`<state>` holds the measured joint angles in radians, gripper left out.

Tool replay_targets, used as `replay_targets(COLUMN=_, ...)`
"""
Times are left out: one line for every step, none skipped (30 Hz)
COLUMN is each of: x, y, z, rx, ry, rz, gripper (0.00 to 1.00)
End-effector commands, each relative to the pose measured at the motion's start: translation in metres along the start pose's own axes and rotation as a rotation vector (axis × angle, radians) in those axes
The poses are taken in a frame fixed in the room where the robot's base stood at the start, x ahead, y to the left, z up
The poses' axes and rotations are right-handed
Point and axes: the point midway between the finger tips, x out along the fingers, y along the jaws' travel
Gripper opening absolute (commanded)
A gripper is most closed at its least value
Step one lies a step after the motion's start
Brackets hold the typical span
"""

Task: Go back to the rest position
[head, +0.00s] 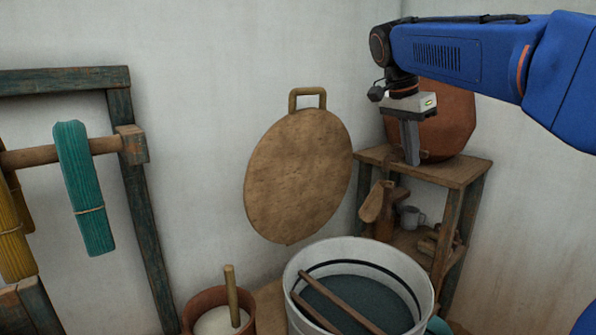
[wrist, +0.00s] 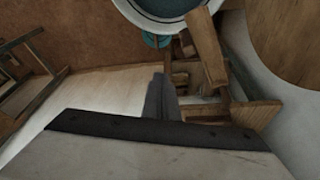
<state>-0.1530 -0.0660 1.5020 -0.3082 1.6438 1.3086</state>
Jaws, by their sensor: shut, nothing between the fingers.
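My gripper (head: 411,142) hangs from my blue arm at the upper right of the head view, pointing down. Its fingers are shut with nothing between them. It is in front of a clay pot on the wooden shelf (head: 463,174); I cannot tell the gap between them. In the wrist view my gripper's fingers (wrist: 159,85) show as a dark grey bar, with wooden shelf parts (wrist: 205,50) beyond and to the right.
A white bucket (head: 409,262) of dark liquid with two sticks stands below. The clay pot (head: 455,120) sits on the shelf top; a grey mug (head: 412,218) is lower. A round board (head: 298,175) hangs on the wall. Yarn hanks (head: 84,185) hang left.

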Motion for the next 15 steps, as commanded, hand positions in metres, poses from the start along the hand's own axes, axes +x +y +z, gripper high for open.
replay_targets(x=0.006, y=0.017, z=0.005, rx=-0.051, ry=-0.009, rz=-0.017, gripper=0.00)
replay_targets(x=0.011, y=0.024, z=0.009, rx=-0.086, ry=-0.013, rz=-0.027, gripper=0.00)
replay_targets(x=0.017, y=0.034, z=0.014, rx=-0.132, ry=-0.018, rz=-0.042, gripper=0.00)
replay_targets(x=0.021, y=0.042, z=0.017, rx=-0.167, ry=-0.023, rz=-0.055, gripper=0.00)
replay_targets(x=0.026, y=0.050, z=0.021, rx=-0.201, ry=-0.026, rz=-0.066, gripper=0.00)
replay_targets(x=0.033, y=0.060, z=0.026, rx=-0.245, ry=-0.029, rz=-0.081, gripper=0.00)
replay_targets(x=0.038, y=0.068, z=0.031, rx=-0.278, ry=-0.032, rz=-0.094, gripper=0.00)
replay_targets(x=0.044, y=0.075, z=0.035, rx=-0.312, ry=-0.034, rz=-0.106, gripper=0.00)
replay_targets(x=0.051, y=0.085, z=0.041, rx=-0.355, ry=-0.036, rz=-0.121, gripper=0.00)
replay_targets(x=0.057, y=0.093, z=0.046, rx=-0.388, ry=-0.037, rz=-0.134, gripper=0.00)
replay_targets(x=0.062, y=0.101, z=0.051, rx=-0.420, ry=-0.038, rz=-0.147, gripper=0.00)
replay_targets(x=0.070, y=0.111, z=0.057, rx=-0.462, ry=-0.037, rz=-0.163, gripper=0.00)
replay_targets(x=0.077, y=0.118, z=0.062, rx=-0.493, ry=-0.036, rz=-0.176, gripper=0.00)
replay_targets(x=0.083, y=0.126, z=0.067, rx=-0.524, ry=-0.036, rz=-0.189, gripper=0.00)
replay_targets(x=0.091, y=0.135, z=0.074, rx=-0.566, ry=-0.034, rz=-0.206, gripper=0.00)
